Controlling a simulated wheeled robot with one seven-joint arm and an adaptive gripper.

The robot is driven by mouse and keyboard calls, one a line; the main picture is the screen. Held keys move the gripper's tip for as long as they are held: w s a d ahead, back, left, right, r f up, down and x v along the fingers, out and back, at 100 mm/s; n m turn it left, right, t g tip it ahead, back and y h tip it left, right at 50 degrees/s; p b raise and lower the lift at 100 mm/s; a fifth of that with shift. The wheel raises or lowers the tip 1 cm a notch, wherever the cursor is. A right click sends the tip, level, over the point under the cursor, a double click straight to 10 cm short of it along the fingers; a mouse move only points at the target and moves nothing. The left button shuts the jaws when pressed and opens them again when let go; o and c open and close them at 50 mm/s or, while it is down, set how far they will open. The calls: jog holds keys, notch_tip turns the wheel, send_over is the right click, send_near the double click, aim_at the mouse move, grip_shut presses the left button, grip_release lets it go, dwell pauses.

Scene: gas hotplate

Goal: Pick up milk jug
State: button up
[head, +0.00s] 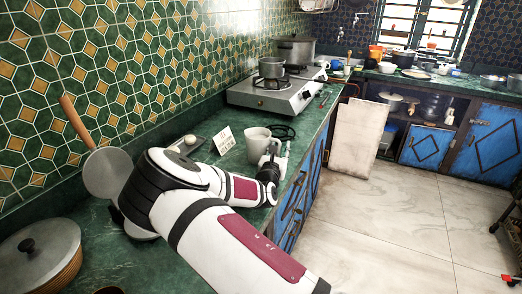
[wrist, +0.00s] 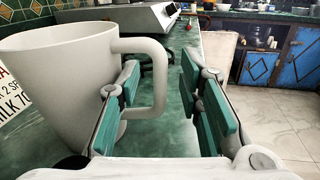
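The milk jug (head: 257,146) is a plain white, mug-like vessel standing upright on the green counter, just beyond my gripper (head: 272,168) in the head view. In the wrist view the jug (wrist: 62,85) fills the left side, with its looped handle (wrist: 158,75) pointing right. My gripper (wrist: 163,92) is open, with green-padded fingers well apart. The handle's outer part lies between the fingers, closer to the left one. The left finger overlaps the lower handle and jug side; I cannot tell whether it touches. The right finger is clear of the handle.
A white printed card (head: 224,140) stands left of the jug. A dark tray (head: 184,145) holds a small pale round object. The gas hotplate (head: 272,98) with pots is farther back. A wooden-handled pan (head: 108,172) and lidded pot (head: 38,250) are nearer. Open floor lies right.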

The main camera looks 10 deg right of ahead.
grip_shut()
jog(key=shift+w+r, duration=0.1)
dwell(0.3)
